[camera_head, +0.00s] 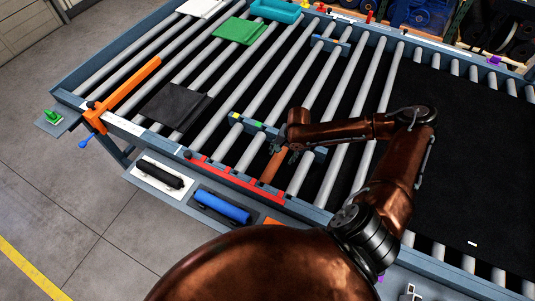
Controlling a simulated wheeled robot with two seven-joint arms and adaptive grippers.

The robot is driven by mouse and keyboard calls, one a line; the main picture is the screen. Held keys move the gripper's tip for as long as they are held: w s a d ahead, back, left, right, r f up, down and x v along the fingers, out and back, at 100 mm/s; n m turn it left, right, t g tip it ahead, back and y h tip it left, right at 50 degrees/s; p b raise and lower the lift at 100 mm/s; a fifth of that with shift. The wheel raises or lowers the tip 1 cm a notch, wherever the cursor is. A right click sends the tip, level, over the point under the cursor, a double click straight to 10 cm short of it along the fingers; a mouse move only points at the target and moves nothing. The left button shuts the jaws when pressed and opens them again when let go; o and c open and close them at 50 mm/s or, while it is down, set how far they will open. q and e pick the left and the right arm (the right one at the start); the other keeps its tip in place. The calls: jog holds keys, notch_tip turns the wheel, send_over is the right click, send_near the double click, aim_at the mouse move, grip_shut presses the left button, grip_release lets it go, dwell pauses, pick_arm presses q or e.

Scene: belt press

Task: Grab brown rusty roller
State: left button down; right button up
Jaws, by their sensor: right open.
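The brown rusty roller (271,169) is a short orange-brown bar in the conveyor frame, between a blue crossbar and the red strip at the front rail. Its upper end is hidden under my right gripper (281,145), which is small and dark here. That gripper is open over the roller's far end; I cannot tell whether it touches it. My copper right arm reaches in from the bottom and bends left over the rollers. My left gripper is not in view.
Several grey rollers (221,120) fill the conveyor. A black roller (160,175) and a blue roller (222,206) lie on trays along the front side. An orange bar (128,91) crosses the left end. A black belt (462,165) covers the right side.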

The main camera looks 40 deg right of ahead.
aim_at(275, 162)
jog(key=shift+w+a+f, duration=0.15)
jog(key=shift+w+a, duration=0.1)
jog(key=shift+a, duration=0.1)
jog(key=shift+w+a+f, duration=0.1)
jog(key=shift+a+f, duration=0.05)
jog(key=shift+f, duration=0.2)
jog(key=f, duration=0.1)
jog(key=f+p, duration=0.1)
jog(key=a+f, duration=0.1)
jog(key=shift+w+f+p, duration=0.15)
jog(key=shift+w+p, duration=0.1)
jog(key=shift+p, duration=0.05)
jog(key=shift+w+f, duration=0.25)
jog(key=shift+f, duration=1.15)
jog(key=shift+a, duration=0.1)
jog(key=shift+c, duration=0.9)
jog(key=c, duration=1.3)
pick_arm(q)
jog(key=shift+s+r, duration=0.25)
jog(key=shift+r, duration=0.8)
pick_arm(e)
grip_shut()
jog(key=shift+r, duration=0.1)
